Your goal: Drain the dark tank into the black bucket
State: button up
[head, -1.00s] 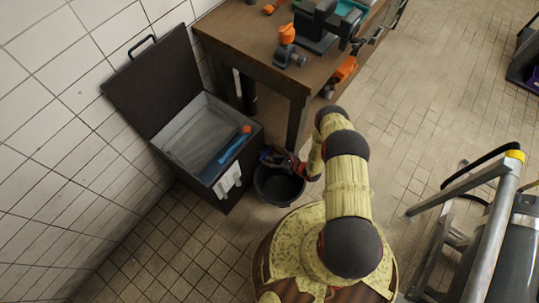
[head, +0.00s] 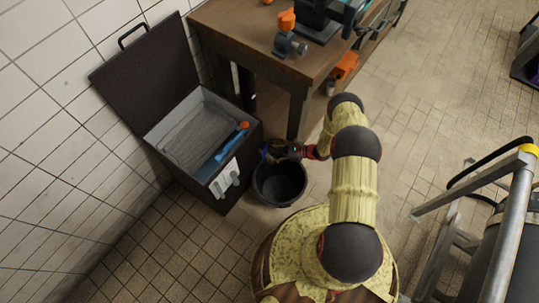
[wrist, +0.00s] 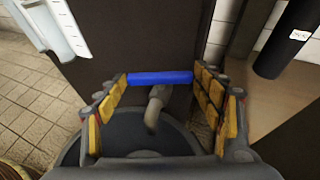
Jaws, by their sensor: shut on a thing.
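The dark tank (head: 240,172) stands against the wall in the head view with its lid (head: 145,75) open. Its inside is grey; I cannot tell the liquid level. The black bucket (head: 262,190) stands on the floor beside the tank, and its rim shows in the wrist view (wrist: 72,155). My gripper (head: 272,153) is low at the tank's side, above the bucket's far edge. In the wrist view my gripper (wrist: 160,85) is shut on a blue bar handle (wrist: 160,77), which spans between the fingers. A pale spout (wrist: 155,108) below it points down over the bucket.
A wooden workbench (head: 245,52) stands close behind my gripper. A metal-railed frame (head: 505,210) is at right. Open tiled floor lies between.

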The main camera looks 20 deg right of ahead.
jog(key=shift+w+n+g+y+b, duration=0.2)
jog(key=shift+n+g+y+b, duration=0.2)
jog(key=shift+n+g+b, duration=0.5)
jog(key=o, duration=1.2)
jog(key=shift+r, duration=0.1)
notch_tip(320, 180, up, 10)
jog(key=shift+f, duration=0.1)
